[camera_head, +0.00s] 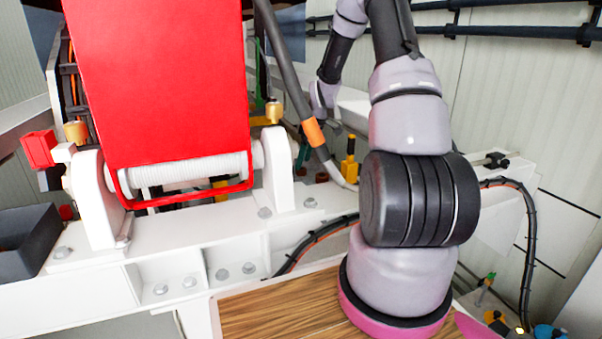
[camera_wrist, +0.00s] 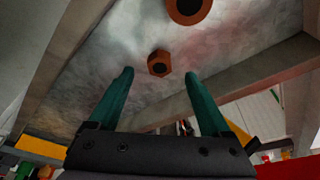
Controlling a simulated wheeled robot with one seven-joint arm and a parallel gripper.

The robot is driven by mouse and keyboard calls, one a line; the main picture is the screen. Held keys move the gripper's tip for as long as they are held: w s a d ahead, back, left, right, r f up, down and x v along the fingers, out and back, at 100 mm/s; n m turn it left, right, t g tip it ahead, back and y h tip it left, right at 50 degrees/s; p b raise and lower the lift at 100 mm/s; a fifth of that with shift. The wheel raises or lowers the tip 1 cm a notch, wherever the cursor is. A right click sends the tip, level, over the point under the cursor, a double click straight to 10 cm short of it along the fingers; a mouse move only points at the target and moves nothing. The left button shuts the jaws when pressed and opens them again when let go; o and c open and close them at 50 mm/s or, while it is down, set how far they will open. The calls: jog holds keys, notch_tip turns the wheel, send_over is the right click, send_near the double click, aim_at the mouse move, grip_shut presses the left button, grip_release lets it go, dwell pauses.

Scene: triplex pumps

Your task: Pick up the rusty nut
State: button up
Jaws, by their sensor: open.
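A small rusty orange-brown nut (camera_wrist: 160,63) shows in the wrist view on a worn grey metal surface (camera_wrist: 95,62). A second, larger rusty nut or ring (camera_wrist: 188,8) is at the top edge and partly cut off. My gripper (camera_wrist: 158,82) is open, with its two green fingers spread to the left and right of the smaller nut in the picture. Nothing is between the fingertips. The nut appears beyond the fingertips; the exact gap cannot be told.
A red panel (camera_head: 160,80) and white roller mount (camera_head: 280,170) stand at the left on a white beam (camera_head: 200,230). A grey hose (camera_head: 285,70) with an orange band runs close to my arm. A dark bin (camera_head: 28,240) is at the left. Raised edges (camera_wrist: 255,68) border the grey surface.

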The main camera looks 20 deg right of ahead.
jog(key=x, duration=0.3)
jog(key=shift+f, duration=0.15)
grip_shut()
